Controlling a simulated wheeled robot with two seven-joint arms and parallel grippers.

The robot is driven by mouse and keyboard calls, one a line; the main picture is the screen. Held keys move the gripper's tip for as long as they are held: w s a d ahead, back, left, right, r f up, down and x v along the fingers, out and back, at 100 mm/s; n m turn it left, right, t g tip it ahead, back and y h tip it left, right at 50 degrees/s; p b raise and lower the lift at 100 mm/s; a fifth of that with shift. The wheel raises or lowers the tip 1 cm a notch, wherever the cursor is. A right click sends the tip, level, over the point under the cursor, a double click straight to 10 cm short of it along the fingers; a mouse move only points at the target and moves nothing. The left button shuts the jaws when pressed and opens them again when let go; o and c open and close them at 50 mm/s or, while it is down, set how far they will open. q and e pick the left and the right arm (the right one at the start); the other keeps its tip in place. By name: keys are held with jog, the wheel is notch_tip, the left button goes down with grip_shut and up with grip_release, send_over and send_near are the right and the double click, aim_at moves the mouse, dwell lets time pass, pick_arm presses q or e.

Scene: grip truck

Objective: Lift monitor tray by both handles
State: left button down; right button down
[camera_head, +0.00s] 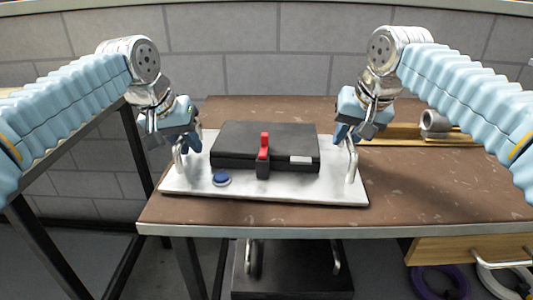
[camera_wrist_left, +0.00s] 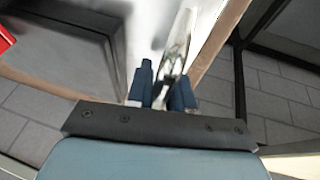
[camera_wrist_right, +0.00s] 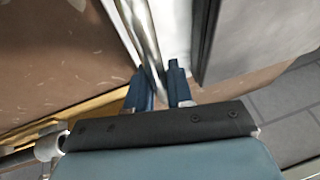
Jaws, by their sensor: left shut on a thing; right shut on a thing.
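The white monitor tray (camera_head: 290,193) lies near the front left of the brown table, and a flat black monitor (camera_head: 240,140) with a red part (camera_head: 264,145) rests on it. My left gripper (camera_head: 183,142) is shut on the tray's left metal handle (camera_head: 178,160); the handle also shows between its fingers in the left wrist view (camera_wrist_left: 178,50). My right gripper (camera_head: 350,138) is shut on the right metal handle (camera_head: 352,162), seen between the fingers in the right wrist view (camera_wrist_right: 143,40). I cannot tell whether the tray is clear of the table.
A blue round button (camera_head: 221,179) sits on the tray's front left. Metal rings (camera_head: 435,122) lie on a wooden board at the back right. A grey wall stands behind.

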pick_arm(q)
jog(key=shift+r, duration=0.2)
pick_arm(e)
jog(key=shift+r, duration=0.1)
